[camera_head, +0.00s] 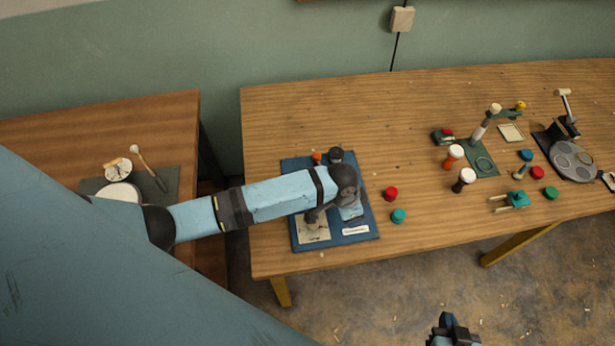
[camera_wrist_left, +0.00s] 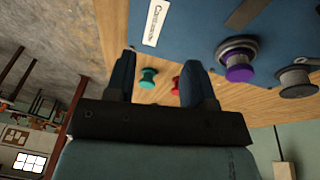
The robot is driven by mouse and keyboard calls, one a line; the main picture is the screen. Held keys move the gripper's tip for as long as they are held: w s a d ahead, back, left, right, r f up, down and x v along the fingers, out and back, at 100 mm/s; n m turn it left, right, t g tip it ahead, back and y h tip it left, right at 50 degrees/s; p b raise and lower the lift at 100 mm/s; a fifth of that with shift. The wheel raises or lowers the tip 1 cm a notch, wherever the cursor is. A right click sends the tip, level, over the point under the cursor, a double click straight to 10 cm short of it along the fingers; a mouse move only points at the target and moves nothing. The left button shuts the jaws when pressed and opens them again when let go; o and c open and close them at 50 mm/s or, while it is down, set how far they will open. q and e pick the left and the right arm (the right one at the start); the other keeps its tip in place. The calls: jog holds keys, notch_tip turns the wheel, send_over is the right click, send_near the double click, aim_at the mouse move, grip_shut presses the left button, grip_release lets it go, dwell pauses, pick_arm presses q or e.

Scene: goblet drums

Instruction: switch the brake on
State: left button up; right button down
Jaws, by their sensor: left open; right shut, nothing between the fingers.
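A blue control board (camera_head: 372,228) lies on the table, partly hidden under my left arm. I cannot tell which control is the brake. My left gripper (camera_head: 350,212) is above the board; its two fingers (camera_wrist_left: 160,75) are apart with nothing between them, to the side of the knobs. My right gripper (camera_head: 453,322) is shut and empty at the bottom edge, off the table.
A red cap (camera_head: 390,194) and a teal cap (camera_head: 398,216) stand just right of the board. Several coloured parts and a grey round-plate device (camera_head: 572,160) are farther right. A second table (camera_head: 60,138) with small drums is at left. The back middle is clear.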

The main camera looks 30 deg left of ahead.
pick_arm(q)
jog(key=w+a+r+m+g+y, duration=0.1)
jog(key=w+a+r+g+y, duration=0.3)
jog(key=w+a+r+y, duration=0.5)
jog(key=a+f+h, duration=0.1)
jog(key=a+f, duration=0.1)
jog(key=f, duration=0.2)
jog(key=s+a+f+h, duration=0.1)
jog(key=a+f, duration=0.2)
jog(key=f, duration=0.2)
jog(key=s+a+f+p, duration=0.1)
jog(key=a+f, duration=0.1)
jog(key=f, duration=0.2)
jog(key=shift+a+f+h, duration=0.15)
jog(key=shift+a+h, duration=0.1)
jog(key=shift+h, duration=0.15)
pick_arm(e)
jog(key=shift+s+d+r, duration=0.1)
jog(key=shift+r, duration=0.35)
